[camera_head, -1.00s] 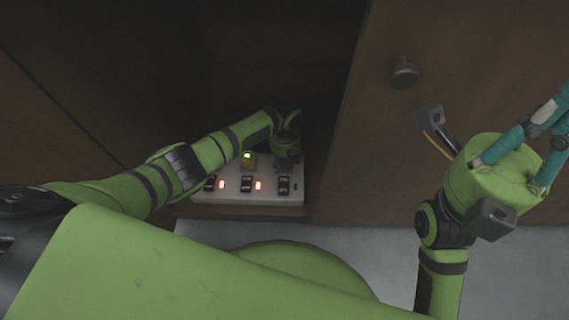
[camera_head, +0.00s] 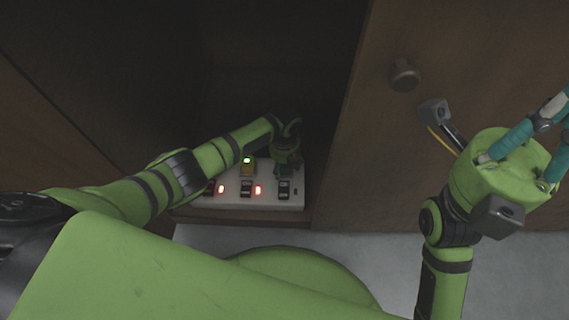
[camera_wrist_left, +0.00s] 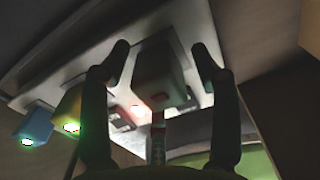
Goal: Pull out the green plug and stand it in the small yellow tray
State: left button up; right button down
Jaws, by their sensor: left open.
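A white power strip (camera_head: 268,203) lies inside the dark cabinet. In the left wrist view, the green plug (camera_wrist_left: 158,80) stands on the strip between my two left fingers. In the head view the gripper mostly hides the plug. My right gripper (camera_head: 545,135) is away from the strip at the right; its teal fingers are apart and their tips run out of the picture. I do not see the small yellow tray.
A yellow plug (camera_head: 248,166) with a lit green lamp stands beside my left gripper; a blue plug (camera_wrist_left: 34,125) shows beyond it in the wrist view. Black switches and red lamps line the strip's front. The cabinet door (camera_head: 440,180) with a round knob (camera_head: 404,75) is at the right.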

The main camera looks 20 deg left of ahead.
dwell(0.7)
pick_arm(q)
grip_shut()
jog(key=shift+o, duration=1.6)
grip_release()
notch_tip(320, 180, up, 12)
